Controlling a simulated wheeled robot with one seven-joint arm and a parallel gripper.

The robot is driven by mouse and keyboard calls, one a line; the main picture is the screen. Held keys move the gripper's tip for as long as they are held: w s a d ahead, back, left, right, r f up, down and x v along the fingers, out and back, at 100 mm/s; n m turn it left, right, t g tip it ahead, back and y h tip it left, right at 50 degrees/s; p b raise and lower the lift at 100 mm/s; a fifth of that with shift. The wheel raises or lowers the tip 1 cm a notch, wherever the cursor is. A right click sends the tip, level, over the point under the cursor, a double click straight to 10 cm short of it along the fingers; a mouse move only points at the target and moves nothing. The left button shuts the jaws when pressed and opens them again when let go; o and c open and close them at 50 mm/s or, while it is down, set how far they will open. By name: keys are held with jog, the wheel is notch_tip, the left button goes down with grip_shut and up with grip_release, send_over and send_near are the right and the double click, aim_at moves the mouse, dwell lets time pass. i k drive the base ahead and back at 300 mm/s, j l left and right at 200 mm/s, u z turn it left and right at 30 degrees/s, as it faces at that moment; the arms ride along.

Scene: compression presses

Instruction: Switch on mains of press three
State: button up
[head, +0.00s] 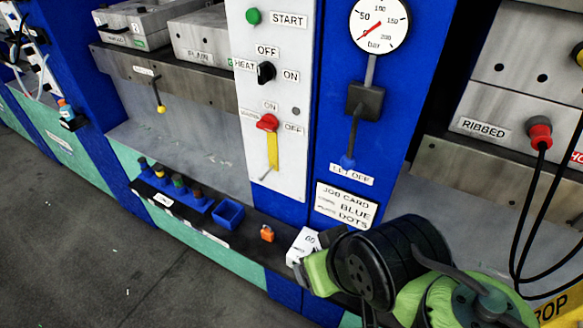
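The mains switch is a red rotary knob (267,122) on the white control panel (290,90), with ON printed above it and OFF to its right. I cannot tell for sure which mark the knob points to. A yellow strip (272,152) hangs straight below the knob, with a thin grey piece beside it. No number three is readable on this panel. My green and black arm fills the lower right, below and to the right of the panel, apart from the knob. I cannot make out my gripper's fingertips.
Above the knob are a black heat knob (265,72) and a green START button (253,16). To the right are a pressure gauge (379,25), a blue-tipped lever (348,160) and a job card (346,203). Below, a ledge carries a blue tray (228,213), an orange item (267,233) and a white box (302,245).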

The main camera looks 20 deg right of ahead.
aim_at(268, 122)
jog(key=j+u, duration=0.2)
jog(key=u, duration=0.2)
jog(key=j+u, duration=0.15)
jog(key=u, duration=0.25)
jog(key=j+u, duration=0.2)
jog(key=u, duration=0.2)
jog(key=j+u, duration=0.15)
jog(key=u, duration=0.25)
jog(key=i, duration=0.05)
